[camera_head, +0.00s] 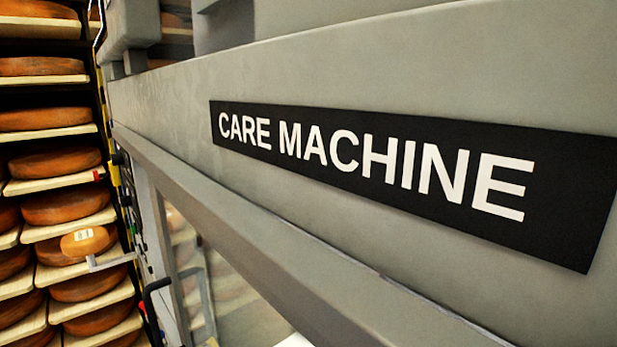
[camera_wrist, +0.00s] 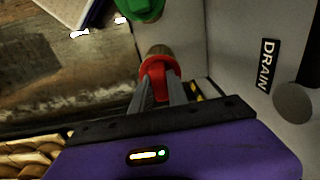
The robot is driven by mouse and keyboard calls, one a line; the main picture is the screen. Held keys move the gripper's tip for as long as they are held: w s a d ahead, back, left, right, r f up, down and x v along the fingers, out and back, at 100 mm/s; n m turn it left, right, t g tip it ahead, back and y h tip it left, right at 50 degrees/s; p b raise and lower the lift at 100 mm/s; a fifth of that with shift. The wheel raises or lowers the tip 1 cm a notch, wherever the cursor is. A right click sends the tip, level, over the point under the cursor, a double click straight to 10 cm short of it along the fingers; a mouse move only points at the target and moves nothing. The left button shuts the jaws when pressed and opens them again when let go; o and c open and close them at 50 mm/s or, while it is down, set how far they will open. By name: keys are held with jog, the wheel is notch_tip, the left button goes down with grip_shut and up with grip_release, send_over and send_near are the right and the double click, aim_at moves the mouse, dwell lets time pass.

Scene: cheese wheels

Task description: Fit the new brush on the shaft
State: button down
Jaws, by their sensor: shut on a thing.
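My gripper (camera_wrist: 157,90) shows in the wrist view, with a purple body and two grey fingers. Its fingers are shut on a red part (camera_wrist: 160,68). A brownish rounded end sticks out beyond the red part; I cannot tell for sure whether this is the new brush. A green part (camera_wrist: 144,8) is just beyond it at the top edge, and I cannot tell whether they touch. No shaft can be made out clearly in either view. In the head view, the grey care machine (camera_head: 400,80) fills most of the picture, and my gripper is not seen there.
A pale panel with a DRAIN label (camera_wrist: 266,65) and a round grey knob (camera_wrist: 294,102) stands close to the right of my gripper. A worn brown surface (camera_wrist: 60,80) lies to the left. Shelves of cheese wheels (camera_head: 65,207) stand at the left in the head view.

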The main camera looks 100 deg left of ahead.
jog(key=shift+r+p, duration=3.5)
jog(key=shift+r, duration=0.4)
jog(key=shift+r, duration=1.4)
